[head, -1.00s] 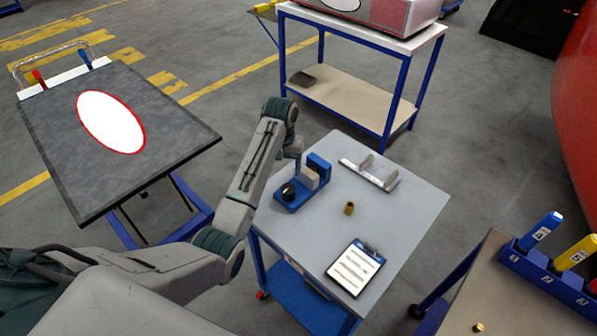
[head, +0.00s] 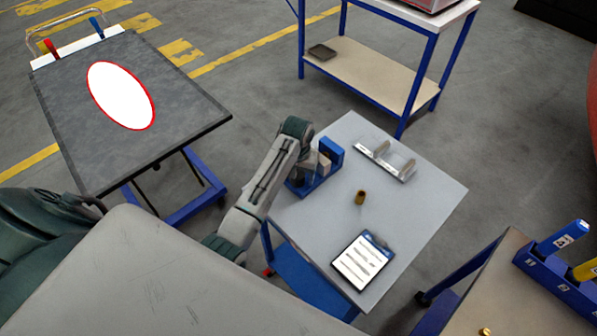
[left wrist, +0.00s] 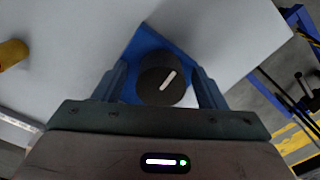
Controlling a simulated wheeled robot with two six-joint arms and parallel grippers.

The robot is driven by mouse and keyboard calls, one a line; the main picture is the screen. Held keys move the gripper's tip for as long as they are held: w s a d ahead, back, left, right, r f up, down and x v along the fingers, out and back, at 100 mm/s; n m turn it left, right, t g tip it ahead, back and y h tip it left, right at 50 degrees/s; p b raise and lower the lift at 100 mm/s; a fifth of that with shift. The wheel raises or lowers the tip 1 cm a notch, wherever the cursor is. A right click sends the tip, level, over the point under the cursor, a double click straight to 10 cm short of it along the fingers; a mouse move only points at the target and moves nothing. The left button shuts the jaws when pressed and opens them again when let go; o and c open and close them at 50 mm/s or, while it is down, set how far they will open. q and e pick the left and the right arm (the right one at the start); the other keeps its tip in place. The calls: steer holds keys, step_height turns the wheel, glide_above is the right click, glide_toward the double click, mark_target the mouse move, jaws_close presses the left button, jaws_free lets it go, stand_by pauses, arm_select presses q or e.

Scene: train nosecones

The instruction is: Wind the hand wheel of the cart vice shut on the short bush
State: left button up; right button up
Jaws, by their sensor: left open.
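The blue cart vice (head: 332,150) stands on the far left part of the grey cart top, with a pale block between its blue parts. In the head view my arm hides its hand wheel. The left wrist view shows the dark round hand wheel (left wrist: 152,88) with a white mark. My left gripper (left wrist: 160,70) is open, with one finger on each side of the wheel; I cannot tell whether they touch it. A brass bush (head: 360,197) stands upright on the cart top, apart from the vice; it also shows in the left wrist view (left wrist: 12,53). My right gripper is out of view.
A grey metal bracket (head: 384,163) lies at the back of the cart top (head: 420,205) and a clipboard (head: 362,262) at the front. Another brass piece (head: 485,331) is on the bench at lower right, near a blue holder (head: 560,265). A dark-topped table (head: 180,115) stands left.

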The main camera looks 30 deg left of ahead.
arm_select(q)
steer(key=shift+c, duration=0.5)
steer(key=c, duration=0.9)
steer(key=shift+m, duration=0.8)
steer(key=o, duration=0.9)
steer(key=shift+c, duration=0.2)
steer(key=shift+o, duration=0.7)
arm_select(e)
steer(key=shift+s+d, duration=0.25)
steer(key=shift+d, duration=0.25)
